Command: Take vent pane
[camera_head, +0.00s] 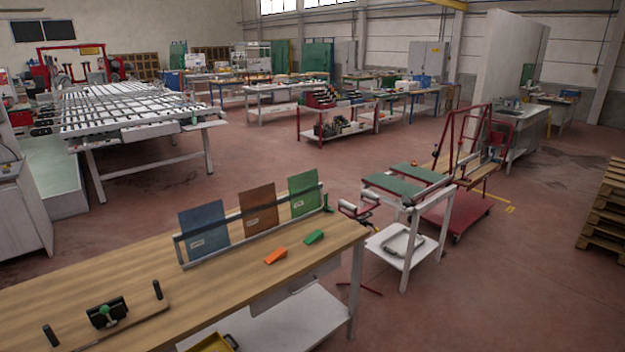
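Three upright panes stand in a grey rack (250,232) along the far side of the wooden workbench (130,270). From left to right they are a blue pane (203,222), a brown pane (257,209) and a green pane (303,188). Each carries a small pale label that is too small to read, so I cannot tell which is the vent pane. The rack's front rail crosses the panes and hides part of each. Neither of my grippers is in view.
An orange wedge (276,256) and a green wedge (314,237) lie in front of the rack. A black device with a green part (106,312) lies front left. A stand with green pads (405,182) and a red cart (455,215) stand right. Floor is open beyond the bench.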

